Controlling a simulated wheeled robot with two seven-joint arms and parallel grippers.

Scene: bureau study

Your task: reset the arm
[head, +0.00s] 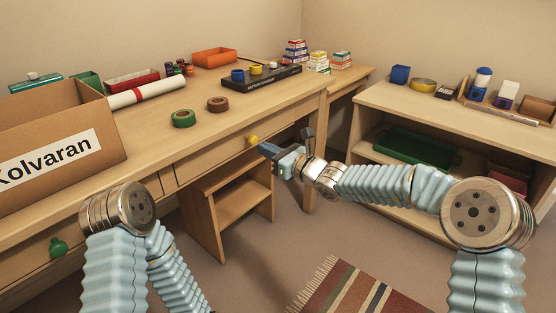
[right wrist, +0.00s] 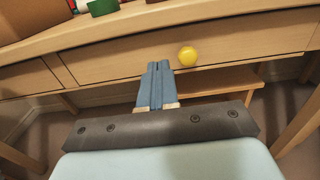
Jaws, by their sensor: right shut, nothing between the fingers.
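My right arm reaches in from the right in the head view, and its gripper (head: 268,150) is close to the front of the wooden desk (head: 225,130). In the right wrist view the two blue fingers of this gripper (right wrist: 160,72) are together with nothing between them. A yellow round knob (right wrist: 187,56) on a desk drawer is just right of the fingertips; it also shows in the head view (head: 253,140). The fingers look apart from the knob. My left arm shows at the lower left of the head view, but its gripper is out of the picture.
A cardboard box (head: 110,130) labelled Kolvaran stands on the desk at left. Green tape (head: 183,119) and brown tape (head: 218,104) lie on the desktop. A green knob (head: 58,247) is at lower left. A low shelf (head: 440,115) stands at right; a striped rug (head: 350,292) lies below.

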